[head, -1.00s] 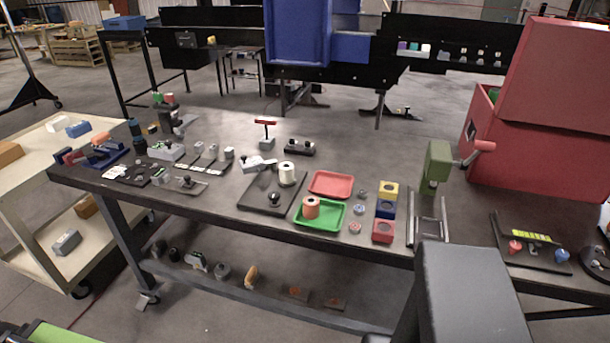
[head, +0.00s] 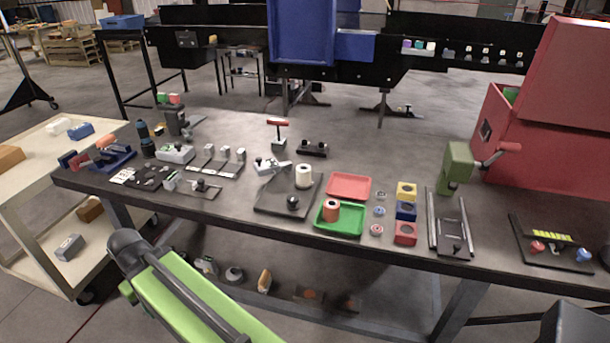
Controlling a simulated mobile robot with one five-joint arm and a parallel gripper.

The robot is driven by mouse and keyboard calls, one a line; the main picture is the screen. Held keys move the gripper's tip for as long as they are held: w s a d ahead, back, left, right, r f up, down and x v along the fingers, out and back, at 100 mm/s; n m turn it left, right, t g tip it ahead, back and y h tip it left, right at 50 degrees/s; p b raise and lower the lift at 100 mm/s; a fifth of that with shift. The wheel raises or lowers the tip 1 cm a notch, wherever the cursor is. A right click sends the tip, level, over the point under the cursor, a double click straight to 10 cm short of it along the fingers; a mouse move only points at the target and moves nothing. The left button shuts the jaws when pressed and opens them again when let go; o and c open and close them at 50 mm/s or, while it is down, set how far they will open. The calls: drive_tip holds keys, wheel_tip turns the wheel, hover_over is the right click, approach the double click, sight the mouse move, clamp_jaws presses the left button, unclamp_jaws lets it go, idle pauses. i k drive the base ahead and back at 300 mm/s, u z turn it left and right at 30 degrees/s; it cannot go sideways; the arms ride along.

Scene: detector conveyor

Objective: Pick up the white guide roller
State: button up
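The white guide roller (head: 303,176) stands upright on a dark square plate (head: 270,207) near the middle of the table. It is a short white cylinder with a dark hole in its top. A black knob (head: 293,203) is in front of it on the same plate, and a grey-white clamp-like part is behind it to the left. Nothing of mine touches the roller. A green link of my arm shows at the lower left, well short of the roller. My gripper's fingers do not show.
Right of the roller are a red tray (head: 349,186) and a green tray (head: 352,223) holding an orange roller (head: 331,210). Yellow, blue and red blocks (head: 405,233) stand farther right. A red-handled part (head: 278,130) rises behind. Bare tabletop (head: 235,140) lies at the back.

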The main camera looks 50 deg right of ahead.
sight(303, 170)
drive_tip(key=i, duration=0.95)
